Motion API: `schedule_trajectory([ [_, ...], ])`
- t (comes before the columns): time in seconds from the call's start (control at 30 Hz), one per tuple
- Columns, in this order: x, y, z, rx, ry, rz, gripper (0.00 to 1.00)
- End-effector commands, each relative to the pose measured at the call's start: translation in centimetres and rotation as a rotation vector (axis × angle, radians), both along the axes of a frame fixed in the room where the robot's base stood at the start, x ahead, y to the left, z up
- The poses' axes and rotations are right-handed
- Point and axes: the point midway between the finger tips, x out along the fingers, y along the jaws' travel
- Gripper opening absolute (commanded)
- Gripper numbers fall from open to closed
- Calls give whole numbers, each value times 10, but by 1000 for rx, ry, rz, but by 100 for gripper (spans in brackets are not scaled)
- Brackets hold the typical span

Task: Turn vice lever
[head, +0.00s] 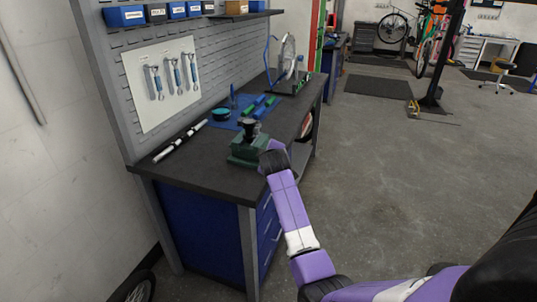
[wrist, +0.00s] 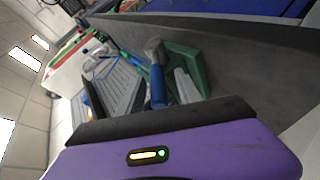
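The green bench vice (head: 246,150) stands near the front edge of the workbench, and it also shows in the wrist view (wrist: 190,62). In the wrist view the vice lever (wrist: 157,88) appears as a blue bar with a grey end, standing in front of the green body. My gripper (wrist: 115,80) has two dark fingers with a gap between them, through which the grey pegboard shows. In the head view my purple hand reaches the vice's right side, and the lever cannot be made out.
The dark workbench top (head: 190,160) holds a black-and-white rod (head: 180,140), a blue mat (head: 238,112) with tools, and a wheel stand (head: 287,65). A pegboard (head: 215,55) rises behind. Open floor (head: 390,150) lies to the right.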

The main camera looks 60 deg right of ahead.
Motion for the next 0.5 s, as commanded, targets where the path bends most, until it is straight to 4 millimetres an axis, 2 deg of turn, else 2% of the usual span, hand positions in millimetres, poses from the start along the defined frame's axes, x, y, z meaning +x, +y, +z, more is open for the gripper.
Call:
schedule_trajectory([
  [0.23,-3,6,4,-1,-2,0,41],
  [0.5,-21,37,21,-1,-1,0,41],
])
